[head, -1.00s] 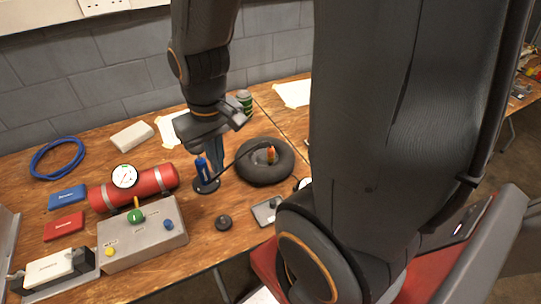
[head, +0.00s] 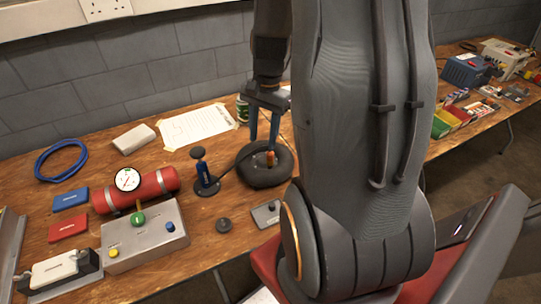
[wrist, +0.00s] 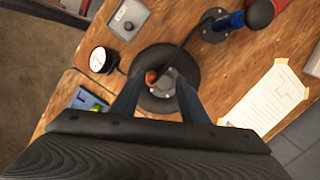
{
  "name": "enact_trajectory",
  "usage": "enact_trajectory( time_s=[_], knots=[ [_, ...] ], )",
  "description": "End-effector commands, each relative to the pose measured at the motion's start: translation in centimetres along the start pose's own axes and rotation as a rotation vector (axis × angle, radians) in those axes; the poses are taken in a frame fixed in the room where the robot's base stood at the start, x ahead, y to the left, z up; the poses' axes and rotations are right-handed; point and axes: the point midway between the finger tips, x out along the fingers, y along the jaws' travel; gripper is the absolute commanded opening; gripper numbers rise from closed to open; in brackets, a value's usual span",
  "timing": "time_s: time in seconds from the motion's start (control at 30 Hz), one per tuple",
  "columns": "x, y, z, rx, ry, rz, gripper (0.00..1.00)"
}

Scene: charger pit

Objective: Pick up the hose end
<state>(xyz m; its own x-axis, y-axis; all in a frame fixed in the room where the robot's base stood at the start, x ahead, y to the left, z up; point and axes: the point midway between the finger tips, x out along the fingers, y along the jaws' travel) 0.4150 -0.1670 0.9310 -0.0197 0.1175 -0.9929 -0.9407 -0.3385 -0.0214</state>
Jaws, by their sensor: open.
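The hose end (head: 270,158) is a small orange-red piece at the middle of a black tyre-like ring (head: 262,177) on the wooden bench. In the wrist view the hose end (wrist: 151,77) shows beside a grey hub inside the ring (wrist: 160,102). A black hose (head: 243,153) runs to it from the blue pump (head: 204,175) on the left. My gripper (head: 264,147) points down over the ring, its blue-grey fingers apart and empty. In the wrist view the fingers (wrist: 157,88) lie on either side of the ring's middle, with the hose end between their lines.
A red cylinder with a gauge (head: 137,190) and a grey control box (head: 144,236) stand to the left. A paper sheet (head: 197,125) lies at the back.

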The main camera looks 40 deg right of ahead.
Motion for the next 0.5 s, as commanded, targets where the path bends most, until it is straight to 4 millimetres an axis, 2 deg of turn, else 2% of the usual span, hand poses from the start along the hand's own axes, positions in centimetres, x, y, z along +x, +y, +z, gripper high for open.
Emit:
enact_trajectory(
  time_s=[0.03,0.1,0.2,0.5],
  knots=[
    [0.1,0.5,-1.1,0.071,-0.012,-0.001,0.40],
    [0.2,0.9,-2.2,0.142,-0.021,-0.004,0.40],
    [0.4,1.2,-2.9,0.200,-0.029,-0.006,0.40],
    [2.8,1.3,-2.9,0.214,-0.033,-0.005,0.40]
  ],
)
